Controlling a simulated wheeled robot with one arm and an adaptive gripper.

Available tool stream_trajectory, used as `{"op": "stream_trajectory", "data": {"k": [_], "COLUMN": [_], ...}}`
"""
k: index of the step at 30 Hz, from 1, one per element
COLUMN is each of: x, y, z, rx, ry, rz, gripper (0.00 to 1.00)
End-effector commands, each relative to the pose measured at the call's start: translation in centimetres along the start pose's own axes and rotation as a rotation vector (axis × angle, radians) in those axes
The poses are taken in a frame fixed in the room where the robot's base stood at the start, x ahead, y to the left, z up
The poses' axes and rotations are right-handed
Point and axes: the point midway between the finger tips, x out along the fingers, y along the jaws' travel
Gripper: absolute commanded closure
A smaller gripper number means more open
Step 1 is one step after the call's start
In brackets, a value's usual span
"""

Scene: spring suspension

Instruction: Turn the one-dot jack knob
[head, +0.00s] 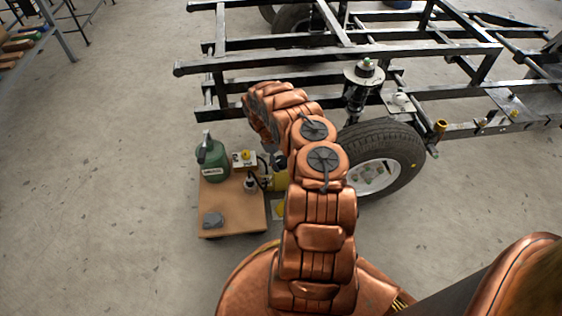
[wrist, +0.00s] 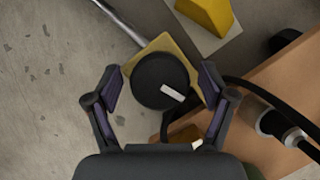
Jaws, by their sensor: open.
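A round black knob (wrist: 152,80) with a white bar mark on its face sits on a square yellowish plate (wrist: 142,57) in the wrist view. My gripper (wrist: 160,74) is open, with one finger on the left and one on the right of the knob. The right finger is very close to the knob; I cannot tell whether it touches. The left finger seems slightly apart. No dot shows on the knob, so I cannot tell which knob it is. In the head view my arm hides the gripper and the knob.
A black vehicle frame (head: 340,57) with a wheel (head: 382,155) stands to the right. In the wrist view, a yellow block (wrist: 208,12) and the brown tabletop with a cable (wrist: 258,94) are close by.

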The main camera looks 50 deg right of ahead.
Motion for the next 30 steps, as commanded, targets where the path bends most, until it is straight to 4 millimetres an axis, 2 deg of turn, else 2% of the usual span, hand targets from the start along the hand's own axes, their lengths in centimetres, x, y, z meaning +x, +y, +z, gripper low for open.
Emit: {"op": "stream_trajectory", "data": {"k": [2, 18, 30], "x": [-0.02, -0.03, -0.14], "y": [0.01, 0.01, 0.0], "z": [0.0, 0.0, -0.07], "rx": [0.0, 0.0, 0.08], "ry": [0.0, 0.0, 0.002], "rz": [0.0, 0.0, -0.033], "gripper": [0.22, 0.78, 0.78]}}
